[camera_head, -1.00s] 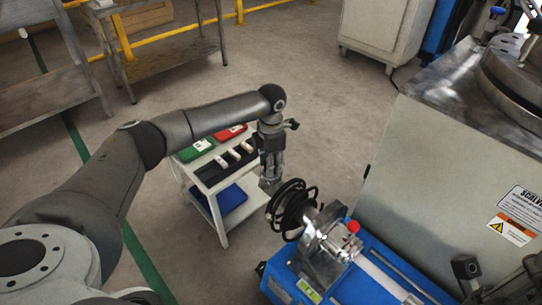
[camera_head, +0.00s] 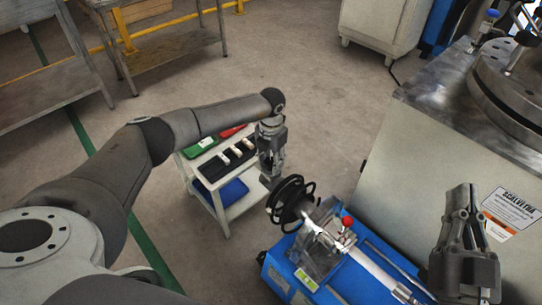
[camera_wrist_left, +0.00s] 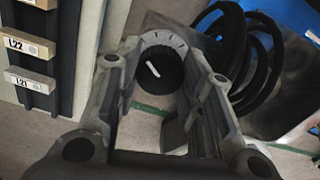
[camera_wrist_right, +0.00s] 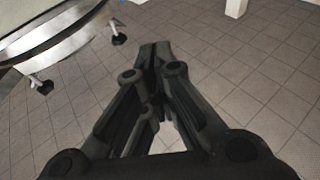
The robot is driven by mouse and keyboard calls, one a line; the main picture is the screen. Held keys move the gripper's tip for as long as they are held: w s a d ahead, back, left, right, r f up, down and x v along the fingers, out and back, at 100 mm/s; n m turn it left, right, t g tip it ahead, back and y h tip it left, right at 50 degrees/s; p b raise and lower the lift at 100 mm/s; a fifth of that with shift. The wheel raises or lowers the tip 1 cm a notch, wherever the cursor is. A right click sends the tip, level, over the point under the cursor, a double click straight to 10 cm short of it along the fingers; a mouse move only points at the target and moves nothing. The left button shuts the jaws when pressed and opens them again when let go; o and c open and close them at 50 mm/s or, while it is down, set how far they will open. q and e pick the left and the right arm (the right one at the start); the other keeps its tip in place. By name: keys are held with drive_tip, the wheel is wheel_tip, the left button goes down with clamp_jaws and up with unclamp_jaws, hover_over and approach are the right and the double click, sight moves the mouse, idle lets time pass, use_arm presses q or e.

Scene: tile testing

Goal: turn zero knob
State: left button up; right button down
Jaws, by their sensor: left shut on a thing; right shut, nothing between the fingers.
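A round black knob (camera_wrist_left: 158,70) with a white pointer line shows in the left wrist view, between the fingers of my left gripper (camera_wrist_left: 165,60). The left gripper is shut on the knob. In the head view, my left gripper (camera_head: 270,172) points down beside the black cable coil (camera_head: 291,200), and the knob is hidden there. My right gripper (camera_head: 462,205) is raised at the lower right of the head view. It is shut and empty, as the right wrist view (camera_wrist_right: 153,52) also shows.
A blue machine (camera_head: 285,270) with a red knob (camera_head: 347,221) stands at the bottom centre. A white cart (camera_head: 226,217) with green, red and black trays is behind my left arm. A large grey cabinet (camera_head: 410,165) with a round metal top stands at the right.

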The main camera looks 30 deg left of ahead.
sight(271, 161)
use_arm(q)
drive_tip(key=shift+r+n+p, duration=0.2)
drive_tip(key=shift+n+p, duration=0.7)
drive_tip(key=shift+n, duration=0.2)
drive_tip(key=shift+f+n+p, duration=0.1)
drive_tip(key=shift+n+p, duration=0.75)
drive_tip(key=shift+n, duration=0.25)
use_arm(e)
drive_tip(key=s+d+f+g+h, duration=0.1)
drive_tip(key=s+d+f+g, duration=0.1)
drive_tip(key=f+g, duration=0.3)
drive_tip(key=s+d+f+g+h, duration=0.1)
drive_tip(key=f+g, duration=0.4)
drive_tip(key=f, duration=0.6)
drive_tip(key=shift+s+d+f+g+h, duration=0.3)
drive_tip(key=shift+s+d+f+h, duration=0.1)
drive_tip(key=shift+s+h, duration=0.4)
use_arm(q)
drive_tip(key=o, duration=1)
drive_tip(key=shift+o, duration=0.2)
use_arm(e)
drive_tip(key=shift+a, duration=0.1)
use_arm(q)
wheel_tip(271, 161, up, 12)
